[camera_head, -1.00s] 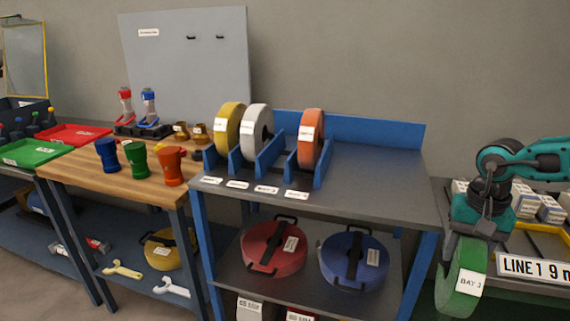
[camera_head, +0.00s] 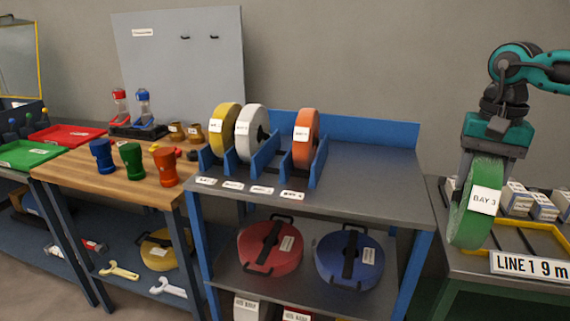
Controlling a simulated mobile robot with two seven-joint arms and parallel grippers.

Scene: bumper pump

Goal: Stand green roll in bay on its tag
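The green roll (camera_head: 464,220) hangs upright at the right, with a white tag reading BAY 3. My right gripper (camera_head: 488,155) points down and is shut on the green roll's upper part; its fingertips are partly hidden. The bay rack (camera_head: 317,165) with blue dividers stands on the grey shelf's top, left of the gripper. A yellow roll (camera_head: 222,127), a white roll (camera_head: 247,135) and an orange roll (camera_head: 305,137) stand in it. An empty bay shows between the white and orange rolls. Small labels (camera_head: 262,190) line the front edge, too small to read. My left gripper is not in view.
The shelf top (camera_head: 380,180) right of the rack is clear. Red (camera_head: 268,247) and blue (camera_head: 346,260) reels lie on the lower shelf. White boxes (camera_head: 543,207) and a yellow-edged tray (camera_head: 535,240) sit near the green roll. A wooden bench (camera_head: 115,185) with coloured parts stands left.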

